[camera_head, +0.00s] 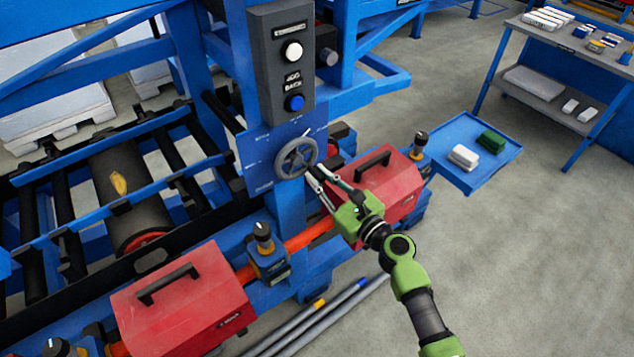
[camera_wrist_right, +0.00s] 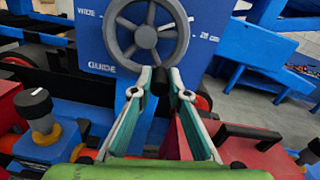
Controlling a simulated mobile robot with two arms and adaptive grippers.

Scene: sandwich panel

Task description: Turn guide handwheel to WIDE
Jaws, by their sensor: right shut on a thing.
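The grey spoked guide handwheel (camera_head: 281,160) is on the blue panel below the button box in the head view. In the right wrist view the handwheel (camera_wrist_right: 123,39) fills the top middle, with "WIDE" printed at its upper left and "GUIDE" below. A dark handle knob (camera_wrist_right: 160,82) sits at the wheel's lower rim. My right gripper (camera_head: 314,173) reaches the wheel from the lower right. In the right wrist view its fingertips (camera_wrist_right: 160,78) are on either side of the knob and closed on it. My left gripper is not in view.
A button box (camera_head: 278,75) with white and blue buttons is above the wheel. Red boxes with black handles stand at lower left (camera_head: 195,310) and under my right gripper (camera_head: 395,190). A blue tray (camera_head: 465,135) and a shelf table (camera_head: 560,45) are at right. Open floor lies at lower right.

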